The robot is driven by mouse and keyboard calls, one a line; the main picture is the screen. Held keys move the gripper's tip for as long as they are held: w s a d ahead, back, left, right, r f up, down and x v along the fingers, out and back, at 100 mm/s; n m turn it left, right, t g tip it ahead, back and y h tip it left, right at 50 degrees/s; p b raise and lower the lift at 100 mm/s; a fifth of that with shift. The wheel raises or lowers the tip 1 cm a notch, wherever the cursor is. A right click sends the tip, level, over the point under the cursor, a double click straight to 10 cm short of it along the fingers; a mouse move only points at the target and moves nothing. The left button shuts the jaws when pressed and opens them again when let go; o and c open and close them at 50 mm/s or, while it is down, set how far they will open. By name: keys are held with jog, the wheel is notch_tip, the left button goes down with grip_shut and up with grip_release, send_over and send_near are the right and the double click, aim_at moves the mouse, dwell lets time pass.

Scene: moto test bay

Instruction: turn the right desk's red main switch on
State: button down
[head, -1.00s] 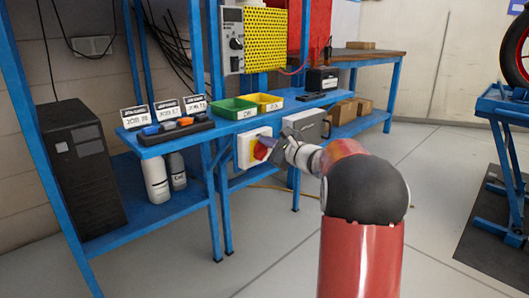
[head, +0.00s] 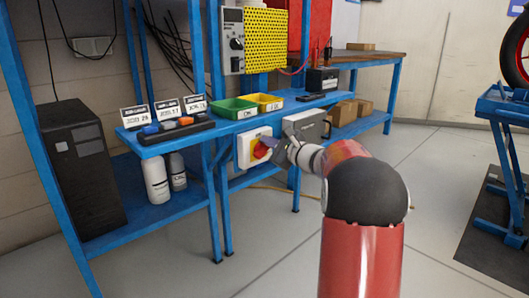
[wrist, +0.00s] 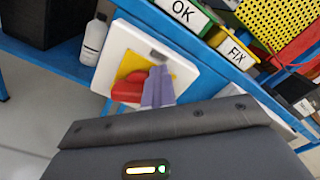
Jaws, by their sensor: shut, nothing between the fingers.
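The red main switch is a red rotary knob (head: 260,149) on a yellow plate. It sits on a white box (head: 241,154) fixed below the front edge of the blue desk (head: 213,130). In the wrist view the red knob (wrist: 128,90), yellow plate (wrist: 134,66) and white box (wrist: 118,48) show at upper left. My gripper (head: 270,143) is at the right side of the knob in the head view. In the wrist view its shut grey-purple fingers (wrist: 158,86) are empty and overlap the knob's right side. I cannot tell whether they touch it. The fingers hide part of the knob and plate.
Green (head: 233,108) and yellow (head: 263,102) bins stand on the desk above the switch. A grey case (head: 306,126) is right of the white box. A black computer tower (head: 78,165) is at left. A blue lift table (head: 505,105) stands at right. The floor between is clear.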

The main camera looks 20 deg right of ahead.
jog(key=shift+d+f, duration=0.2)
jog(key=shift+f, duration=0.45)
jog(key=shift+d+f, duration=0.1)
jog(key=shift+d, duration=0.05)
jog(key=shift+s+a+r+b, duration=0.25)
jog(key=shift+a+r+b, duration=0.15)
jog(key=shift+a+b, duration=0.25)
jog(key=b+v, duration=0.2)
jog(key=v, duration=0.5)
jog(key=shift+s+d+r+b, duration=0.15)
jog(key=shift+s+r+b, duration=0.15)
jog(key=shift+s+r, duration=0.05)
